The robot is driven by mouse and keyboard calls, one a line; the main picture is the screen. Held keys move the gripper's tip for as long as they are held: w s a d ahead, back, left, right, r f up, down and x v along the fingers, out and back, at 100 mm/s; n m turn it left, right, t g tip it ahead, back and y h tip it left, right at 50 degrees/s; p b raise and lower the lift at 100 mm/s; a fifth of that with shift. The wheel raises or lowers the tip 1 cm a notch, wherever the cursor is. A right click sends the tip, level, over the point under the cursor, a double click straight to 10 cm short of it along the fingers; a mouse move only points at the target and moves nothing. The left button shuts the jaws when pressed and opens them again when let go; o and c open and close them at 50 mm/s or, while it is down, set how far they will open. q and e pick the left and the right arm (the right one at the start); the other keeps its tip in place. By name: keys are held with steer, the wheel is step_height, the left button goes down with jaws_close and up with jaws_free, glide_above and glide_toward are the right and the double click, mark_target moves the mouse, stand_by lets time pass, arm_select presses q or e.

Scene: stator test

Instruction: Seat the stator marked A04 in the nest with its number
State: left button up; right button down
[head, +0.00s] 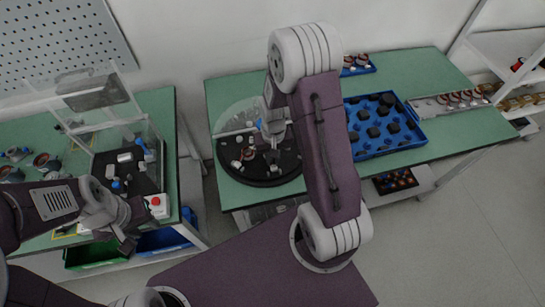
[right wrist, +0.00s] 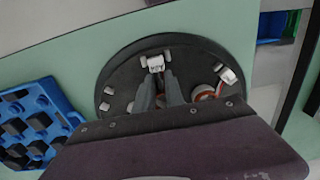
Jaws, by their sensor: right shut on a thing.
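My right gripper (head: 273,138) is over the round dark plate (head: 262,178), fingers pointing down. In the right wrist view its fingers (right wrist: 163,80) are close together, shut on a stator that they and the wrist mostly hide. Just beyond the fingertips is a white block with a dark label (right wrist: 156,64); I cannot read it surely. A copper-coloured stator (right wrist: 203,94) sits on the plate right of the fingers. I cannot tell whether the held stator touches a nest. My left gripper (head: 127,243) hangs near the left table's front edge; its jaws are too small to judge.
White blocks (right wrist: 228,75) stand around the plate's rim, and a clear curved guard (head: 235,117) rises behind it. A blue tray (head: 420,133) with dark pieces lies to the right. A clear-walled station (head: 125,125) and a red button (head: 155,201) are on the left table.

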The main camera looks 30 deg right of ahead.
steer(key=shift+f, duration=0.3)
steer(key=shift+f+b, duration=0.65)
steer(key=shift+f, duration=0.05)
steer(key=shift+f, duration=0.3)
steer(key=c, duration=1.3)
jaws_free()
steer(key=shift+c, duration=0.2)
step_height(320, 180, up, 9)
steer(key=shift+d+r, duration=0.1)
